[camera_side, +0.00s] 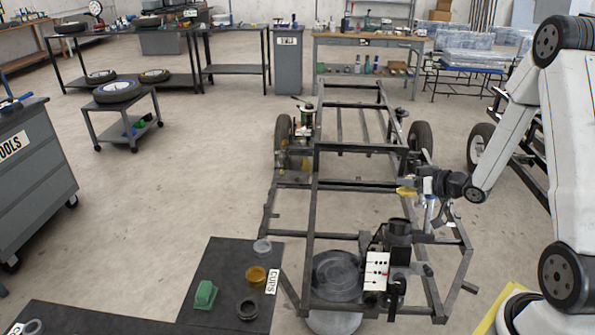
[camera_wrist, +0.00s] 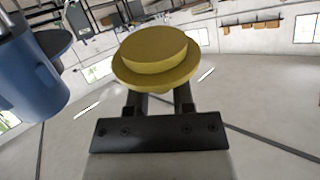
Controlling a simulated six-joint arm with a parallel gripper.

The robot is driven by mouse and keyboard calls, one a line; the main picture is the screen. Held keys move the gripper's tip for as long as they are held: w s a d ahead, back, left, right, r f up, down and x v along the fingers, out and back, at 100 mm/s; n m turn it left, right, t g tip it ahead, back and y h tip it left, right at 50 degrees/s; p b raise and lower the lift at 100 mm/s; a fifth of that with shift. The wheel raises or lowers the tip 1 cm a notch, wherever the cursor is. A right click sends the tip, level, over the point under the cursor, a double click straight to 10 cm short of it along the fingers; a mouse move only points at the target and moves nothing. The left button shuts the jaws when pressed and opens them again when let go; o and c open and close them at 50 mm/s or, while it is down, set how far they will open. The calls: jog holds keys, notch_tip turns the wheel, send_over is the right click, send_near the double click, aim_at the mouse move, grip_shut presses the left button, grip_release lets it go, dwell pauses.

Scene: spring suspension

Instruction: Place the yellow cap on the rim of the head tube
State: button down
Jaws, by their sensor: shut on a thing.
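The yellow cap (camera_side: 406,191) is held in the air above the front right part of the metal frame. In the wrist view the cap (camera_wrist: 155,55) is round, with a wide flange and a raised top. My gripper (camera_side: 419,187) is shut on it, and the two dark fingers (camera_wrist: 159,103) show below the flange. A dark upright cylinder (camera_side: 399,230) stands below the cap, apart from it; I cannot tell for sure whether it is the head tube. A blue cylinder (camera_wrist: 32,70) fills the left of the wrist view; I cannot tell what it belongs to.
A dark mat (camera_side: 225,258) marked CUPS holds a clear cup (camera_side: 262,246), a yellow cup (camera_side: 256,275), a black ring (camera_side: 247,309) and a green block (camera_side: 205,295). A white panel (camera_side: 376,271) and dark parts crowd the frame (camera_side: 316,200) front.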

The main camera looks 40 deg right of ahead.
aim_at(405, 195)
jog(key=shift+f, duration=0.1)
jog(key=shift+f, duration=2.1)
jog(key=shift+f, duration=0.1)
jog(key=shift+f, duration=1.7)
jog(key=shift+f, duration=0.6)
jog(key=shift+c, duration=2.4)
grip_release()
jog(key=shift+r, duration=0.15)
